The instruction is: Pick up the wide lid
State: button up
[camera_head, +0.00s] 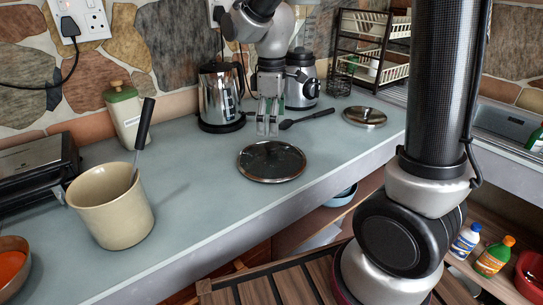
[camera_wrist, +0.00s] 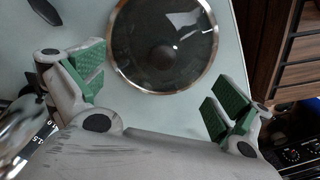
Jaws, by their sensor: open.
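The wide lid (camera_head: 271,162) is a round dark glass lid with a metal rim and a dark knob. It lies flat on the grey-blue counter (camera_head: 205,200), near its front edge. In the wrist view the lid (camera_wrist: 140,62) lies beyond the fingers, with its knob near the middle. My gripper (camera_head: 267,125) points down above the counter, behind the lid in the head view. In the wrist view my gripper (camera_wrist: 155,90) has its green-padded fingers spread wide, with nothing between them. The lid is apart from the fingers.
A steel kettle (camera_head: 221,92) and a blender-like appliance (camera_head: 302,82) stand behind my gripper. A black spoon (camera_head: 307,118) and a smaller metal lid (camera_head: 364,117) lie to the right. A beige crock (camera_head: 112,210) stands left. The counter between crock and lid is clear.

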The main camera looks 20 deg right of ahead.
aim_at(272, 145)
jog(key=shift+f+n, duration=0.2)
jog(key=shift+n, duration=0.1)
jog(key=f, duration=0.7)
jog(key=shift+s+f, duration=0.2)
jog(key=shift+s, duration=0.1)
jog(key=c, duration=1.7)
